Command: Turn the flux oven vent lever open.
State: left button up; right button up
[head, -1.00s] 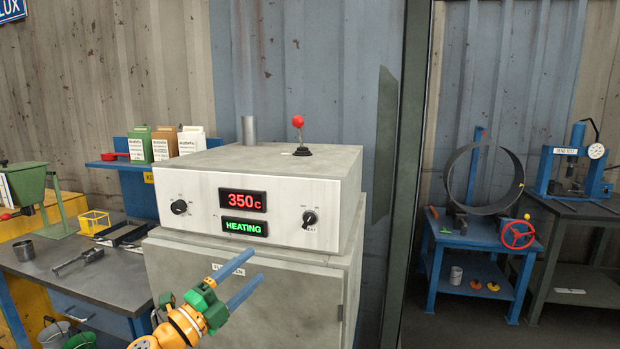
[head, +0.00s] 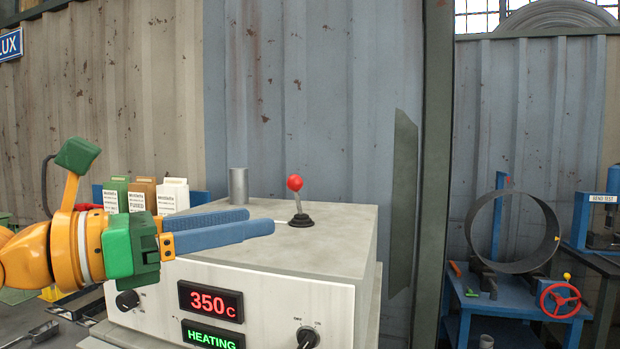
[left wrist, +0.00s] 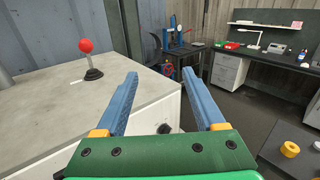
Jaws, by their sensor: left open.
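The vent lever (head: 297,202) stands on top of the grey oven (head: 340,236), a short metal stick with a red ball knob and a black boot. It leans slightly in the head view. My left gripper (head: 262,222) is open and empty, its blue fingers reaching over the oven top to the left of the lever, apart from it. In the left wrist view the lever (left wrist: 88,60) is left of both fingers, and the gripper (left wrist: 160,82) points past the oven's edge. The oven display (head: 211,301) reads 350 C, with HEATING below. My right gripper is not in view.
A metal vent pipe (head: 238,186) rises from the oven top behind my left fingers. Several cartons (head: 145,193) stand at the left. A dark post (head: 432,180) stands right of the oven. The oven top around the lever is clear.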

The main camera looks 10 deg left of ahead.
aim_at(294, 183)
jog(key=i, duration=0.85)
